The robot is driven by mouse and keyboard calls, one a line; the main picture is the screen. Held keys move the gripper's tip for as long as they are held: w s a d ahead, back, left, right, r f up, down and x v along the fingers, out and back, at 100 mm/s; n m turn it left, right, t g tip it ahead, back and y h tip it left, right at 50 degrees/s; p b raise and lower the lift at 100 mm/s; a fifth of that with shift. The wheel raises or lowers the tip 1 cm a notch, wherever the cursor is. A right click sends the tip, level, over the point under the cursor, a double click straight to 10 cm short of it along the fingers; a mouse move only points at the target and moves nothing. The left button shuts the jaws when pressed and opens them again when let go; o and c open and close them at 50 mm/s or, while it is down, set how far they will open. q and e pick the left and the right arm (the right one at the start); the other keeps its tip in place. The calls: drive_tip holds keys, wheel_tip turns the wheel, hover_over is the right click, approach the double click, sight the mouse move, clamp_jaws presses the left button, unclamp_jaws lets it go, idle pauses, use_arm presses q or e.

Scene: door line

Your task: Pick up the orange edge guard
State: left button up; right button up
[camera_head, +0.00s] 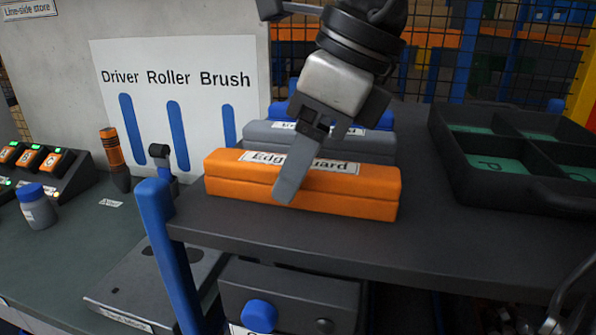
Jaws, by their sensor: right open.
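The orange edge guard (235,185) is a long block on the dark shelf, with a white label reading "Edge Guard" on top. My right gripper (295,180) comes down from above over its middle and is open. One grey finger shows in front of the guard and covers the middle of the label. The other finger is not clearly visible. I cannot tell whether the finger touches the guard. My left gripper is not in view.
Grey (262,133) and blue (379,117) blocks lie close behind the guard. A dark divided tray (520,197) stands to the right. A blue post (160,225) rises at the shelf's left corner. The shelf in front of the guard (400,240) is clear.

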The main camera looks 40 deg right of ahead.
drive_tip(key=shift+w+a+f, duration=0.15)
drive_tip(key=shift+w+f, duration=0.05)
drive_tip(key=shift+f, duration=0.45)
drive_tip(key=c, duration=1.1)
drive_tip(key=shift+r, duration=0.1)
wheel_tip(320, 180, up, 18)
drive_tip(key=p, duration=0.1)
drive_tip(key=shift+p, duration=0.4)
drive_tip(key=o, duration=0.4)
drive_tip(key=c, duration=0.5)
drive_tip(key=shift+o, duration=0.2)
drive_tip(key=shift+s, duration=0.1)
